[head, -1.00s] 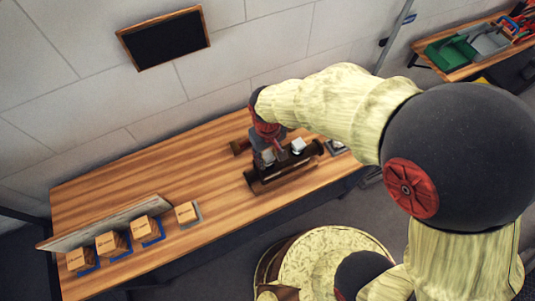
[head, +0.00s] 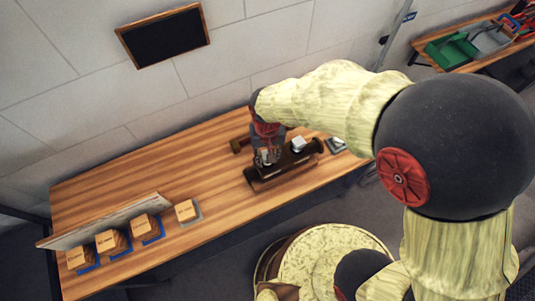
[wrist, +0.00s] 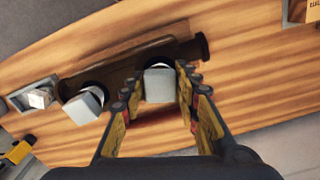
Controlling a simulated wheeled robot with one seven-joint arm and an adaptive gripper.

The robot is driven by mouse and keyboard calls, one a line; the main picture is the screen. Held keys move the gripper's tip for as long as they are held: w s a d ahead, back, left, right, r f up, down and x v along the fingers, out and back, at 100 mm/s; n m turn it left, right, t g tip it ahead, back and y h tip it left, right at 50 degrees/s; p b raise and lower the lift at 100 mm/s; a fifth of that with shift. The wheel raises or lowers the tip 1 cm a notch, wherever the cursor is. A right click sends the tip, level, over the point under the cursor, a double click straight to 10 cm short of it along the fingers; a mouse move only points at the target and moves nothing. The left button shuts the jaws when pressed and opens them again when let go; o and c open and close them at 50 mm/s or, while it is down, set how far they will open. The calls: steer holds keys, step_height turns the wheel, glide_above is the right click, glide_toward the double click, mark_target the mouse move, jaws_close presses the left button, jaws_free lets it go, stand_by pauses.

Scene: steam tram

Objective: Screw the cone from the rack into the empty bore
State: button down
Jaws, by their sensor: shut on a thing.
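A dark brown cylindrical body (head: 285,172) lies on the wooden bench; it also crosses the wrist view (wrist: 130,62). In the wrist view, a grey square-headed piece (wrist: 158,84), apparently the cone, stands at the body between the fingers of my gripper (wrist: 158,92). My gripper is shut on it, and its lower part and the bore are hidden. A second grey square-headed piece (wrist: 86,104) sits on the body to the left, apart from the fingers; it shows in the head view (head: 299,144). My gripper (head: 267,158) is over the body's left part in the head view.
A small grey tray (head: 337,145) with a pale block lies right of the body. A dark brown piece (head: 238,146) lies behind it. Several labelled wooden blocks (head: 144,226) stand along a pale board at the bench's left. The bench between is clear.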

steer(key=shift+m, duration=0.3)
steer(key=m, duration=0.3)
steer(key=shift+m, duration=0.3)
steer(key=shift+m+p, duration=0.3)
steer(key=shift+m, duration=0.2)
steer(key=m, duration=0.3)
steer(key=shift+m, duration=1.2)
steer(key=c, duration=1.2)
jaws_free()
steer(key=shift+c, duration=0.2)
steer(key=shift+o, duration=1.3)
